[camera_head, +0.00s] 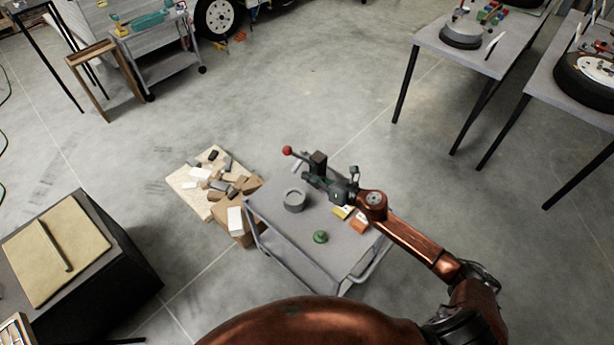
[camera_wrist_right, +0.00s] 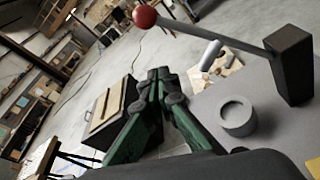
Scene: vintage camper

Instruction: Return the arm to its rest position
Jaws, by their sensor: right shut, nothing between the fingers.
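My right arm (camera_head: 412,243) reaches in from the lower right in the head view, over a grey trolley (camera_head: 280,232). My right gripper (camera_head: 311,180) is above the trolley top, next to a black post with a lever ending in a red ball (camera_head: 287,150). In the right wrist view the green-sided fingers of the right gripper (camera_wrist_right: 158,78) are together, with nothing held. My left gripper does not show.
On the trolley are a grey round container (camera_head: 294,200), a green knob-like piece (camera_head: 320,237) and yellow and orange pieces (camera_head: 358,222). A pallet with blocks (camera_head: 190,187) lies left of it. A black box (camera_head: 130,262) stands at the left. Floor behind the trolley is clear.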

